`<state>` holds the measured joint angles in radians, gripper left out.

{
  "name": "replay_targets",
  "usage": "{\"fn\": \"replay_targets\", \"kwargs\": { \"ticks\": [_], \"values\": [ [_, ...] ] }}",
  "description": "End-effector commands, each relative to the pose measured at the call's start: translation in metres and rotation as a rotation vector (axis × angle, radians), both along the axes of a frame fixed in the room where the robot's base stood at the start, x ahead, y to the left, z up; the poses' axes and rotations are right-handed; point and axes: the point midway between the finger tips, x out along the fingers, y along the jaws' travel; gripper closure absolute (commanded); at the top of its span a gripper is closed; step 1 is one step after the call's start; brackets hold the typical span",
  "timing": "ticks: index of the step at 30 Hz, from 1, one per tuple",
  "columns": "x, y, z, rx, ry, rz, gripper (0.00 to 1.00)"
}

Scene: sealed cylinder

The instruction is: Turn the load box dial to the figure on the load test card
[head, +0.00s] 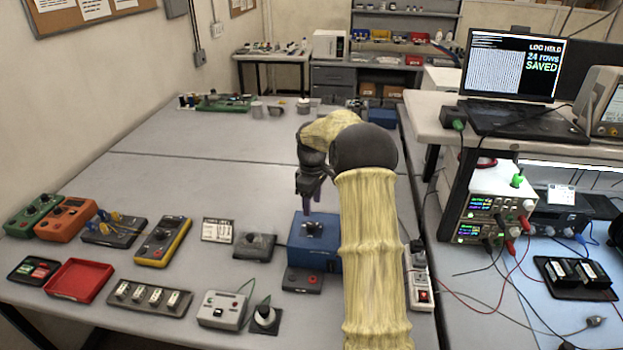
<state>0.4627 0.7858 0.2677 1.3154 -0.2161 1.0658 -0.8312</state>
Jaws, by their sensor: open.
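A blue box (298,252) with a dark dial (312,229) on its top stands on the bench in the middle; I take it for the load box. My gripper (309,207) points down just above the dial, its jaws open. I cannot tell whether the fingertips are around the dial or clear above it. The dial's scale and pointer are too small to read, and my arm hides part of the box's right side. A small white card (217,230) with dark print stands left of the box; it may be the load test card, but its figure is unreadable.
A dark device (254,246) sits left of the blue box, and a small dark box (302,280) in front. Several meters, a red tray (79,280) and a grey switch box (223,310) fill the left front. A power strip (420,280) lies right.

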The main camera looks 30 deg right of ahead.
Motion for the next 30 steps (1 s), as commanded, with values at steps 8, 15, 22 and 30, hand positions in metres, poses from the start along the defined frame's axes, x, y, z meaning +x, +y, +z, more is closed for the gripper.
{"fn": "replay_targets", "kwargs": {
  "ticks": [8, 15, 22, 30],
  "values": [
    [0.001, 0.000, 0.056, -0.001, -0.005, 0.001, 0.50],
    [0.001, 0.000, 0.091, 0.000, -0.004, 0.000, 0.50],
    [0.000, 0.001, 0.097, 0.001, -0.001, 0.000, 0.50],
    [0.000, 0.001, 0.097, 0.001, -0.001, 0.001, 0.50]
  ]
}}
